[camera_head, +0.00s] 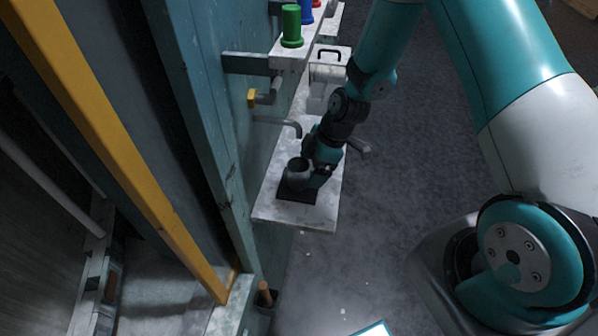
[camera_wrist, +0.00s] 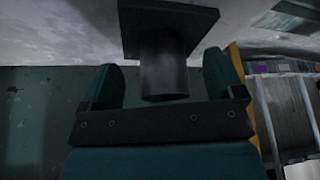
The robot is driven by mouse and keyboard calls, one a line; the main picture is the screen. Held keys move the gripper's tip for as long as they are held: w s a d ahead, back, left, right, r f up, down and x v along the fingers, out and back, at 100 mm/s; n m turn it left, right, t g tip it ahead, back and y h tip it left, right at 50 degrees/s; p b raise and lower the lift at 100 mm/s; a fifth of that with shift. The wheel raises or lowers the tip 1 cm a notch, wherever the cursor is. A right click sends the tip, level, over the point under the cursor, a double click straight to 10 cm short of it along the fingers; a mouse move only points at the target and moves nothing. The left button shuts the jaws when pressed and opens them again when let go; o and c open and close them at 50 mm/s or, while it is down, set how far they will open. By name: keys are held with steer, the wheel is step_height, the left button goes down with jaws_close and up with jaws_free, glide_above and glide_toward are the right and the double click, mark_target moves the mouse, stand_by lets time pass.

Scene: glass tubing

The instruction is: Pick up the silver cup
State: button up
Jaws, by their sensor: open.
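The silver cup (camera_head: 297,172) stands on a dark square pad (camera_head: 298,195) near the front end of a pale shelf (camera_head: 318,212). In the wrist view the cup (camera_wrist: 164,72) looks dark grey, beneath the square pad (camera_wrist: 168,28), as that view appears upside down. My gripper (camera_wrist: 165,75) is open, with one finger on each side of the cup. Gaps show between the fingers and the cup in the wrist view. In the head view my gripper (camera_head: 312,178) comes in from the right of the cup and is partly hidden by my wrist.
A grey spout (camera_head: 282,123) and a yellow-handled tap (camera_head: 256,97) stick out from the wall behind the cup. Green (camera_head: 291,26) and blue (camera_head: 306,12) spools stand on a higher shelf. A white box with a black handle (camera_head: 329,60) sits farther back. Open floor lies right of the shelf.

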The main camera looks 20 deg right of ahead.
mark_target(299, 171)
steer(key=a, duration=0.2)
steer(key=a+p, duration=0.1)
steer(key=shift+w+a+r, duration=0.15)
steer(key=shift+w, duration=0.15)
steer(key=shift+f+p, duration=0.3)
steer(key=shift+f, duration=0.35)
steer(key=c, duration=1.1)
steer(key=shift+w+f+b, duration=0.1)
steer(key=shift+b, duration=0.75)
